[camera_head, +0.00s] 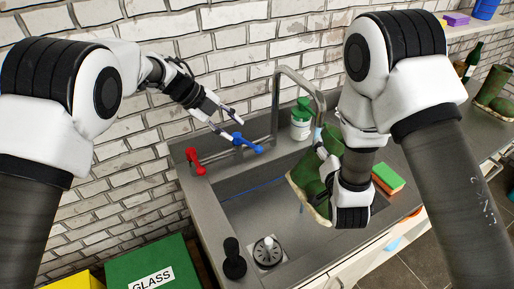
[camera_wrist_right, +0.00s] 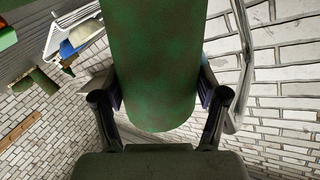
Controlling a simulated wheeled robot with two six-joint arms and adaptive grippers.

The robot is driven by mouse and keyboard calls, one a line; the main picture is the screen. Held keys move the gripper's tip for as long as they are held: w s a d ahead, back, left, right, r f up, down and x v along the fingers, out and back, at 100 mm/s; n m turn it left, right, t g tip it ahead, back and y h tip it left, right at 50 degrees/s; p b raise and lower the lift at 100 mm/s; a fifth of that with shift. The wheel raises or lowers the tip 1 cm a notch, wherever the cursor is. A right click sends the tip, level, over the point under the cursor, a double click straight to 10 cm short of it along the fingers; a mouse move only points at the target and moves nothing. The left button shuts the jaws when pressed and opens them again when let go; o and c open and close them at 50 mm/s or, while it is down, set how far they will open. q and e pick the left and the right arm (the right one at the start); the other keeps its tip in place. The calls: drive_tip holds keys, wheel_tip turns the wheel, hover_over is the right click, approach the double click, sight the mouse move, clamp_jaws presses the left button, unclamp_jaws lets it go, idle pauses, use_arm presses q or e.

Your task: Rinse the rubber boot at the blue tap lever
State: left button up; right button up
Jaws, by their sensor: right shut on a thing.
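The green rubber boot (camera_head: 308,178) with a pale sole is over the sink (camera_head: 232,212), partly hidden by my right arm. My right gripper (camera_head: 322,152) is shut on it. In the right wrist view the green boot (camera_wrist_right: 152,65) sits between both fingers of the right gripper (camera_wrist_right: 158,105). The blue tap lever (camera_head: 247,143) is on the sink's back edge, left of the grey spout (camera_head: 276,100). My left gripper (camera_head: 229,122) is open with its fingers apart, just above and left of the blue lever. A pale blue streak shows below the spout's end; I cannot tell whether it reaches the boot.
A red lever (camera_head: 194,161) stands left of the blue one. A sponge (camera_head: 388,178) lies right of the sink. Another green boot (camera_head: 494,88) and a bottle (camera_head: 473,60) stand far right. A black stopper (camera_head: 233,262) is at the front.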

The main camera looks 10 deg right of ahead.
sight(255, 146)
use_arm(q)
drive_tip(key=x, duration=1.1)
drive_tip(key=shift+d+f, duration=0.15)
drive_tip(key=shift+f, duration=0.2)
